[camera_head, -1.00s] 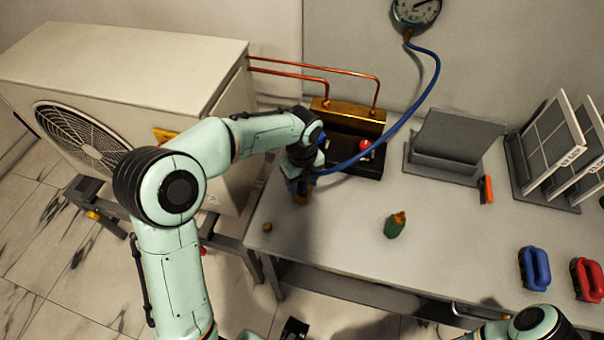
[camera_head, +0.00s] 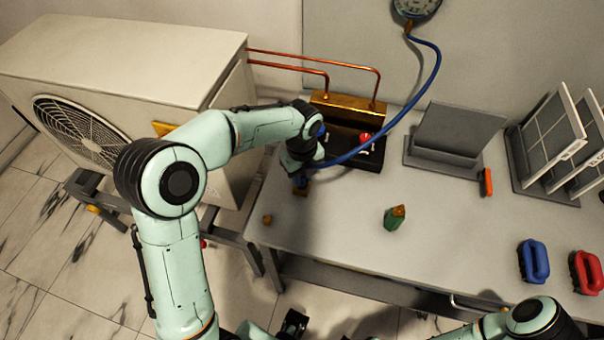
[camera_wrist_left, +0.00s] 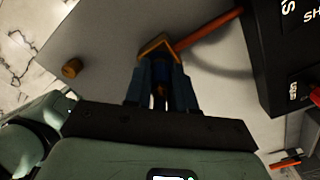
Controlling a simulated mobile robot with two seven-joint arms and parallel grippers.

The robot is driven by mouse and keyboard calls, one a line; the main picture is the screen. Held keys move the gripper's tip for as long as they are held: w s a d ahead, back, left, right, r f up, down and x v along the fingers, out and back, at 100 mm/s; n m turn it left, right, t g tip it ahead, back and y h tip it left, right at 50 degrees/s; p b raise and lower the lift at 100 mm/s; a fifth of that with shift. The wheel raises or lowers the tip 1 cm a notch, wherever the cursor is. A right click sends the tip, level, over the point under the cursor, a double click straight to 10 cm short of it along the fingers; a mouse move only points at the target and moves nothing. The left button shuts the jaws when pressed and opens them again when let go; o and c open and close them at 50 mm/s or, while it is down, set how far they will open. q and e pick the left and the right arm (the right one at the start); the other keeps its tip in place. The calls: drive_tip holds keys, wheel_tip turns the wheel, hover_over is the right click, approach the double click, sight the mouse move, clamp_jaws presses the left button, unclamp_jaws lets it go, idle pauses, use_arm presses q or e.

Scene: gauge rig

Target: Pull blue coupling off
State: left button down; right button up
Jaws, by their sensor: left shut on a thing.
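My left gripper (camera_head: 300,184) points down over the left part of the bench. It is shut on the blue coupling (camera_wrist_left: 158,62), seen between its fingers in the left wrist view. A brass-coloured angular piece (camera_wrist_left: 158,46) shows just beyond the fingertips. Whether the coupling is still joined to it, I cannot tell. A blue hose (camera_head: 380,143) runs from the round gauge (camera_head: 416,8) on the wall down to my left gripper. My right arm shows only in part at the lower right; its gripper is not identifiable.
A black block with a red knob (camera_head: 366,138) and brass bar stands just behind my left gripper. A small brass cap (camera_head: 267,218) and a green bottle-like item (camera_head: 394,217) stand on the bench. A grey holder (camera_head: 455,140) is behind.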

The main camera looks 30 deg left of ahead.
use_arm(q)
drive_tip(key=shift+r, duration=0.2)
use_arm(e)
drive_tip(key=shift+r, duration=0.1)
use_arm(q)
drive_tip(key=shift+r+p, duration=1.8)
drive_tip(key=shift+r, duration=0.6)
use_arm(e)
drive_tip(key=shift+w+r, duration=0.35)
drive_tip(key=shift+r, duration=0.35)
drive_tip(key=shift+w+r, duration=0.35)
drive_tip(key=shift+r, duration=0.3)
drive_tip(key=shift+w+r, duration=0.35)
drive_tip(key=shift+r, duration=0.35)
